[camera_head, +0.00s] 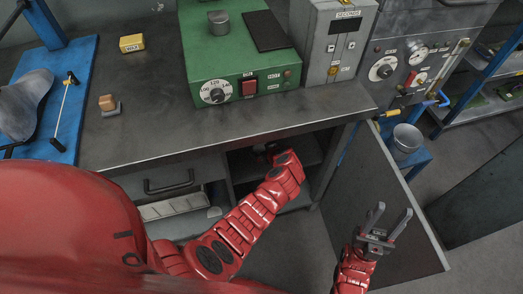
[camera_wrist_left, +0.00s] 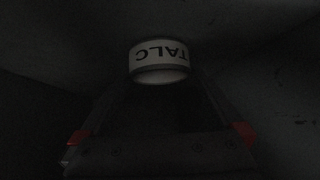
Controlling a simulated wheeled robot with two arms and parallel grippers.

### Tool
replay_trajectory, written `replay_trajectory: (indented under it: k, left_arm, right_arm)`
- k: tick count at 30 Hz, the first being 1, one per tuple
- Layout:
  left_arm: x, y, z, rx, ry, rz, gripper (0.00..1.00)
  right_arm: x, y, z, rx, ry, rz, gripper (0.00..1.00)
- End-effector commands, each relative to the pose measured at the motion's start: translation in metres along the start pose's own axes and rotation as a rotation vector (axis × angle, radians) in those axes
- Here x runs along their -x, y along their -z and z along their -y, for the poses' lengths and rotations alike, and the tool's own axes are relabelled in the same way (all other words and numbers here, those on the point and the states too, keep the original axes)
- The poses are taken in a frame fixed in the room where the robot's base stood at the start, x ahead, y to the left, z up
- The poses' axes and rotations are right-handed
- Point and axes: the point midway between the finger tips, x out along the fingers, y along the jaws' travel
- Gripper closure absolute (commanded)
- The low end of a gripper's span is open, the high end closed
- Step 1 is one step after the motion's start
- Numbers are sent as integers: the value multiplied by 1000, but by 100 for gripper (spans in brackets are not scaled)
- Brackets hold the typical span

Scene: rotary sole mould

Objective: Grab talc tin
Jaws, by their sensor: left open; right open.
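The talc tin (camera_wrist_left: 160,60) shows in the dark left wrist view, a pale round tin with the word TALC upside down. My left gripper (camera_wrist_left: 160,100) faces it, its dim fingers reaching toward the tin from either side; whether they touch it is too dark to tell. In the head view my left gripper (camera_head: 272,152) is inside the open cupboard under the bench, mostly hidden by its own arm, and the tin cannot be made out there. My right gripper (camera_head: 385,222) is open and empty in front of the open cupboard door.
The grey cupboard door (camera_head: 385,185) stands open to the right of the cupboard. The bench top (camera_head: 150,125) overhangs the cupboard. A drawer handle (camera_head: 168,182) sticks out at the left. A metal bucket (camera_head: 406,141) stands on a blue stand behind the door.

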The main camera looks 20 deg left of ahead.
Motion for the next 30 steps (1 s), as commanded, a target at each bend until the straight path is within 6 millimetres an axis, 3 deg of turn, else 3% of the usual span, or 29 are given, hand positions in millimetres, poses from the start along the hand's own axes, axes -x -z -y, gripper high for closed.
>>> replay_trajectory:
  k: [6, 14, 26, 30]
  left_arm:
    - [-21, 0, 0, -1, 3, 1, 0]
    - [-23, 0, 0, 0, 1, 0, 0]
    - [-23, 0, 0, 0, 1, 0, 70]
    - [-23, 0, 0, 0, 1, 0, 72]
  right_arm:
    - [1, 0, 0, 0, 0, 0, 53]
    - [1, 0, 0, 0, 0, 0, 53]
    - [1, 0, 0, 0, 0, 0, 53]
    - [1, 0, 0, 0, 0, 0, 53]
